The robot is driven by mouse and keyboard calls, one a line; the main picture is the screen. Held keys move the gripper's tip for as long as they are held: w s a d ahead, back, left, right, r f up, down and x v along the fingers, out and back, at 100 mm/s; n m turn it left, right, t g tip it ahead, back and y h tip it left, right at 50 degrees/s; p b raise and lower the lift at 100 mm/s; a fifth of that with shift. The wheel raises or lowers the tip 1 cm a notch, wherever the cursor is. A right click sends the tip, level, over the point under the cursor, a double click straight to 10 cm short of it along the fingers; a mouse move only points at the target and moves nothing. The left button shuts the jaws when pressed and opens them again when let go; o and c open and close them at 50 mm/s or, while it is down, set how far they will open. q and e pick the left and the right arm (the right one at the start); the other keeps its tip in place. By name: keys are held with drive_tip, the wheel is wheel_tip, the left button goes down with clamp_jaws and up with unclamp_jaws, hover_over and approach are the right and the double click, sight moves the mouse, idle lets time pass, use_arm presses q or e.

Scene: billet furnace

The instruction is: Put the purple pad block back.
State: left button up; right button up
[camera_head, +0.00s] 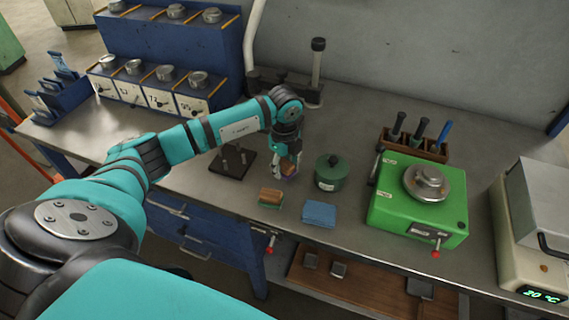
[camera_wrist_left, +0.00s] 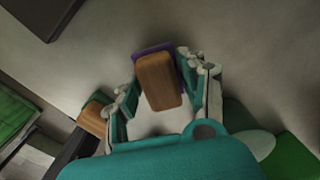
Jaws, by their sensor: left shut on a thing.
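The purple pad block (camera_head: 290,168) has a wooden back and a purple pad. My left gripper (camera_head: 287,165) is shut on it, above or at the bench between the dark peg stand and the green lidded jar; I cannot tell if it touches the bench. In the left wrist view the block (camera_wrist_left: 158,82) sits between the two fingers of my left gripper (camera_wrist_left: 160,84), with a purple edge showing behind the wood. A second wooden block with a green pad (camera_head: 270,198) lies on the bench, nearer the front edge. My right gripper is not in view.
A dark stand with pegs (camera_head: 233,161) is left of the gripper; a green lidded jar (camera_head: 331,175) is right. A folded blue cloth (camera_head: 319,213) lies near the front edge. A green machine (camera_head: 415,212) and a tool rack (camera_head: 413,146) stand further right.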

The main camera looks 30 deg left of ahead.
use_arm(q)
drive_tip(key=shift+f, duration=0.35)
drive_tip(key=shift+f, duration=0.15)
drive_tip(key=o, duration=1.1)
drive_tip(key=shift+o, duration=0.2)
